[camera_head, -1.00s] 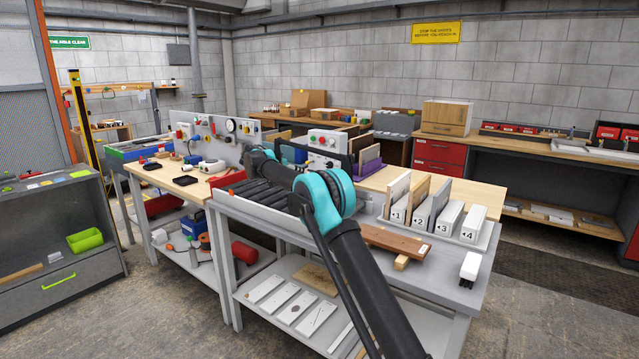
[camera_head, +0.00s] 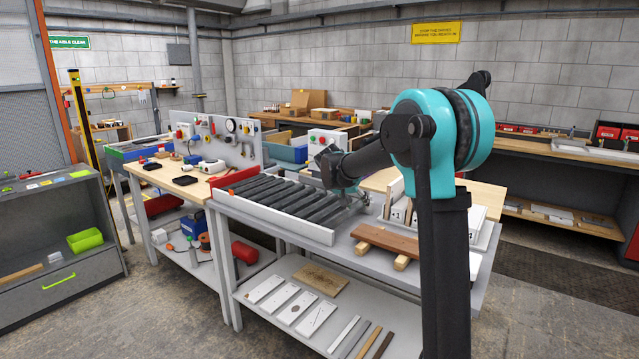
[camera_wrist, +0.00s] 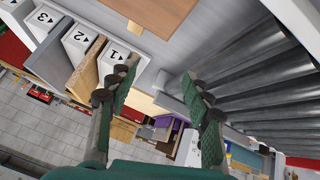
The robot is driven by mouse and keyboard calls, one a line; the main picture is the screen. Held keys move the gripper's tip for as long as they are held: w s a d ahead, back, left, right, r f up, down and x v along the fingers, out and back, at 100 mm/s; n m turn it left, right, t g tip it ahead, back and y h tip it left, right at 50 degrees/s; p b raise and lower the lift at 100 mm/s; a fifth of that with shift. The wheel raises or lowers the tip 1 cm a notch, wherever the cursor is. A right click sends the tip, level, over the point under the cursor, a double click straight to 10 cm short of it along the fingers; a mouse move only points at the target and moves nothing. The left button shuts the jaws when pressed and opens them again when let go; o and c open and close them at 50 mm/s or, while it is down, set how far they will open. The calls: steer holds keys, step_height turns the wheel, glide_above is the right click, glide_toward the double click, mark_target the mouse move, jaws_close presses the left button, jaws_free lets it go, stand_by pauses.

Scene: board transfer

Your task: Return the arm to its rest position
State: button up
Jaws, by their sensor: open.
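My gripper (camera_head: 354,201) is open and empty above the right end of the black roller conveyor (camera_head: 275,200). In the wrist view my gripper (camera_wrist: 157,72) shows two green-padded fingers spread apart with nothing between them. My raised arm crosses the right half of the head view. The numbered rack (camera_wrist: 78,42) stands beside the gripper, with labels 1, 2 and 3 readable and thin boards (camera_wrist: 86,67) standing upright in it. In the head view my arm hides most of the rack.
A brown board (camera_head: 388,240) lies on wooden blocks at the front of the grey bench. Several white plates (camera_head: 300,312) lie on the lower shelf. A pegboard workbench (camera_head: 180,185) stands to the left. Floor is open at the front left.

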steer(key=s+d+f+n+y, duration=0.1)
steer(key=s+f, duration=0.4)
steer(key=s, duration=0.8)
steer(key=s+d+f+n+g+y, duration=0.1)
steer(key=s+f, duration=0.5)
steer(key=s, duration=0.8)
steer(key=s+d+f+n+y, duration=0.1)
steer(key=s+d+f+y, duration=0.2)
steer(key=s, duration=1.1)
step_height(320, 180, down, 3)
steer(key=shift+s+d+f+n+g, duration=0.25)
steer(key=shift+d+n+g, duration=0.15)
steer(key=shift+d, duration=0.25)
